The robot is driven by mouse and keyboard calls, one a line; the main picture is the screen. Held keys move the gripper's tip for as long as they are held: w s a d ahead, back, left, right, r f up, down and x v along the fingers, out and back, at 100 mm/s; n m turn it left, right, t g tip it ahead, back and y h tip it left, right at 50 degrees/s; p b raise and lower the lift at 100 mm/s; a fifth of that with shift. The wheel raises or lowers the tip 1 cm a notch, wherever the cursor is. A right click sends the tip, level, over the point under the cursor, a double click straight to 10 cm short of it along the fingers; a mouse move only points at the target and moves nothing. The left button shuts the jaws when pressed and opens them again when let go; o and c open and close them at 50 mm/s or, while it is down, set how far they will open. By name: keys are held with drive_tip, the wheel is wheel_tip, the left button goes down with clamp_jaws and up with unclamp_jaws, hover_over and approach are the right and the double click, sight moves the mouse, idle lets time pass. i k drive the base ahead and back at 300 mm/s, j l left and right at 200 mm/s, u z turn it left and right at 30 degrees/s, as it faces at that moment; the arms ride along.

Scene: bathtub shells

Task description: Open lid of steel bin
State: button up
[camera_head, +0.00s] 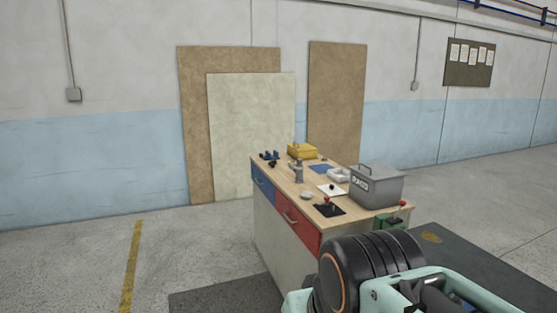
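A grey steel bin (376,190) with a label on its front stands at the right end of a wooden-topped workbench. My arm fills the lower right of the view, in front of and below the bench. My gripper's fingertips do not show, so I cannot see their state or how far they are from the bin.
The workbench (285,185) has a blue drawer (263,187) and a red drawer (299,224). A yellow box (302,151), a black pad (328,209) with a red-knobbed lever and small parts lie on it. Boards lean on the wall behind. Floor at left is clear.

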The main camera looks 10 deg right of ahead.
sight(377, 172)
drive_tip(key=i+z, duration=0.25)
drive_tip(key=i, duration=0.3)
drive_tip(key=i+z, duration=0.3)
drive_tip(key=i, duration=0.25)
